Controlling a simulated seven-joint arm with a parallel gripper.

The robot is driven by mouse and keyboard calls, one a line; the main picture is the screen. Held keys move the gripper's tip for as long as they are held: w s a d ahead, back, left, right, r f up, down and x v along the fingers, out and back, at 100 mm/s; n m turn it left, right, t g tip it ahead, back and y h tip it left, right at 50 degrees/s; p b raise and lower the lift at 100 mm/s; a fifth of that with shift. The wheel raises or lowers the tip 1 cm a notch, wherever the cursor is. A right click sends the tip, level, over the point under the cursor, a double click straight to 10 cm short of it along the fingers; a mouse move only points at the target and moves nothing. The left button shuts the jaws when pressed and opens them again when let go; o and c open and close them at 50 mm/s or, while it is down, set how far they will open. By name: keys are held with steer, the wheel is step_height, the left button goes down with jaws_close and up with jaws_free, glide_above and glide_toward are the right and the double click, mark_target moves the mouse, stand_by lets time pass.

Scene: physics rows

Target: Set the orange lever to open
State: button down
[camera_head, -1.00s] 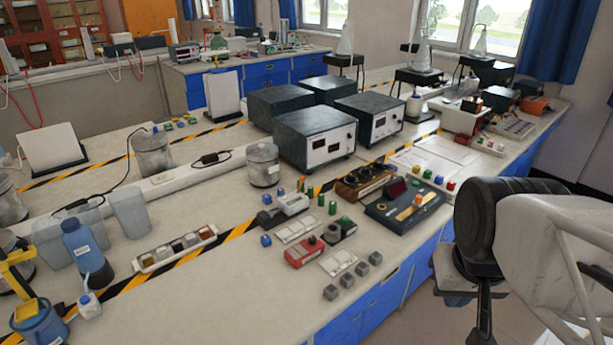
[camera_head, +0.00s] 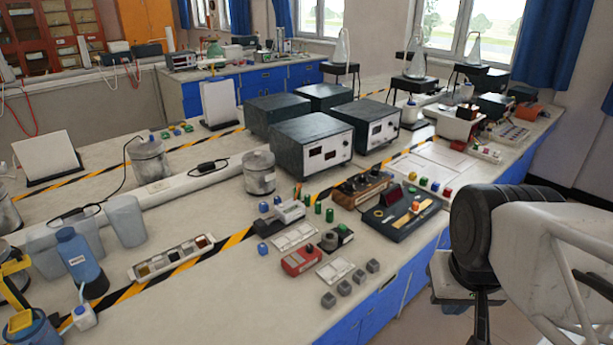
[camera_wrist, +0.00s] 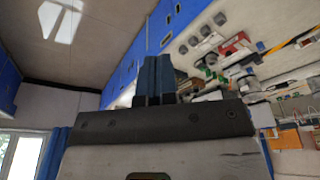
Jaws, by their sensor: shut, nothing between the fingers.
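The orange lever (camera_head: 415,206) is a small orange piece on a black control panel (camera_head: 378,222) near the bench's front edge in the head view. A red display stands behind it on the same panel. I cannot tell the lever's exact setting at this size. My gripper shows in the wrist view (camera_wrist: 153,78) as two dark blue fingers held together, shut and empty. In the head view my arm is at the right, beyond the bench edge and apart from the panel. The fingers are not clear there. I cannot make out the lever in the wrist view.
A brown box with knobs (camera_head: 364,188) sits just behind the panel. A red device (camera_head: 300,260), several grey cubes (camera_head: 344,288) and green cylinders are to its left. Large dark instrument boxes (camera_head: 310,143) stand behind.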

steer(key=c, duration=1.8)
jaws_free()
steer(key=o, duration=0.5)
steer(key=shift+w+r, duration=0.1)
steer(key=shift+w, duration=0.05)
steer(key=shift+o, duration=1)
steer(key=shift+w+r, duration=0.15)
steer(key=shift+w, duration=0.15)
steer(key=w+a+r+m, duration=0.1)
steer(key=w+a+r, duration=0.1)
steer(key=w, duration=0.6)
steer(key=w+a+r+m, duration=0.2)
steer(key=w, duration=0.7)
steer(key=m+g, duration=0.3)
steer(key=m, duration=0.5)
glide_above(298, 185)
step_height(298, 185, down, 21)
steer(key=shift+w+a+r, duration=0.1)
steer(key=shift+w, duration=0.05)
steer(key=shift+w+a+f, duration=0.2)
steer(key=shift+a+f, duration=0.05)
steer(key=shift+f, duration=0.1)
